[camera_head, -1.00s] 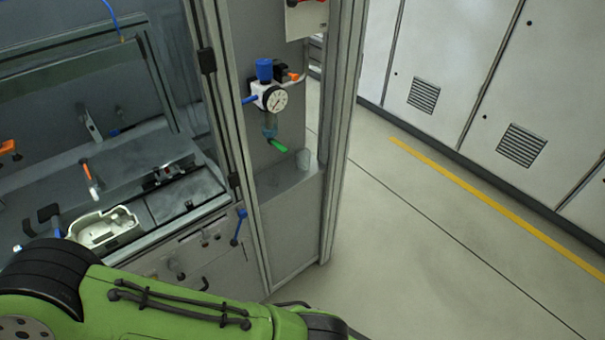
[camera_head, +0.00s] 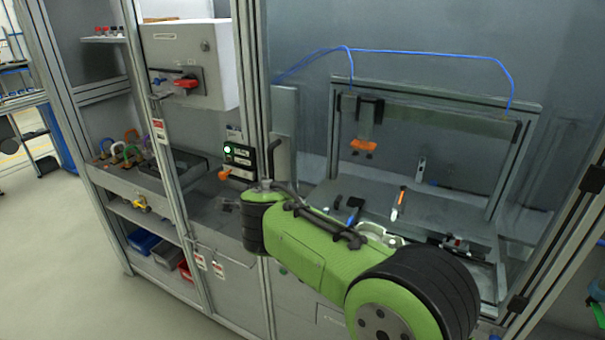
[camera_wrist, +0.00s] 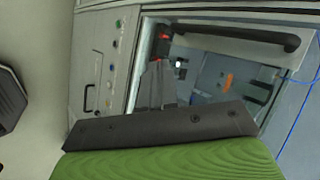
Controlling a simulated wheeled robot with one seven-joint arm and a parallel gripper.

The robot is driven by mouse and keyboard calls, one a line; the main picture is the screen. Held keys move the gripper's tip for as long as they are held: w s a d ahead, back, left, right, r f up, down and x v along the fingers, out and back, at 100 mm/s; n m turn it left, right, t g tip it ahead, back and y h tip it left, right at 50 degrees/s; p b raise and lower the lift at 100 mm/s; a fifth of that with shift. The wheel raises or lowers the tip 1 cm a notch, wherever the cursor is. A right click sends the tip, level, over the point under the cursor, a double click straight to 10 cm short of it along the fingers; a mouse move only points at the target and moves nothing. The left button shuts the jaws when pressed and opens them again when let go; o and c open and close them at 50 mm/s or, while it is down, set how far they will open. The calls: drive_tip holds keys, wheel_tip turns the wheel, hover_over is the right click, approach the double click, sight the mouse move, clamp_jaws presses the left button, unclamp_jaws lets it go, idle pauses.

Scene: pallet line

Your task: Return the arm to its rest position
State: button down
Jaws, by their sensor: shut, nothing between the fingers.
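My green arm (camera_head: 318,250) with black joints crosses the lower middle of the head view, in front of the workstation. It runs from a large black joint (camera_head: 425,290) at the lower right to a smaller black joint (camera_head: 262,222) near the middle. The arm beyond that joint and my gripper do not show there. The wrist view shows a ribbed green surface (camera_wrist: 170,165) and a dark plate (camera_wrist: 160,127), with no gripper fingers visible.
A framed workstation with a bench (camera_head: 455,212), an orange-handled tool (camera_head: 399,203) and blue hose (camera_head: 430,53) lies behind the arm. A frame post (camera_head: 255,100) stands close to the arm's elbow. A control box (camera_head: 188,62) and shelves are left. Open floor (camera_head: 50,240) lies lower left.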

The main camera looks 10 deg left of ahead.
drive_tip(key=s+d+r+n+g+h, duration=0.1)
drive_tip(key=s+d+r+n, duration=0.25)
drive_tip(key=s+d, duration=0.45)
drive_tip(key=s+d+r+n+h, duration=0.15)
drive_tip(key=s+d+n, duration=0.35)
drive_tip(key=d, duration=0.7)
drive_tip(key=s+d+f+n, duration=0.2)
drive_tip(key=s+d, duration=0.1)
drive_tip(key=s, duration=0.3)
drive_tip(key=s+d+f+n+g, duration=0.1)
drive_tip(key=s+d+f+n, duration=0.1)
drive_tip(key=s, duration=0.5)
drive_tip(key=s+d+f+n+g, duration=0.1)
drive_tip(key=s+d+f+n, duration=0.1)
drive_tip(key=s+d, duration=0.2)
drive_tip(key=shift+s+f+n, duration=0.15)
drive_tip(key=shift+s+n, duration=0.2)
drive_tip(key=shift+s, duration=0.8)
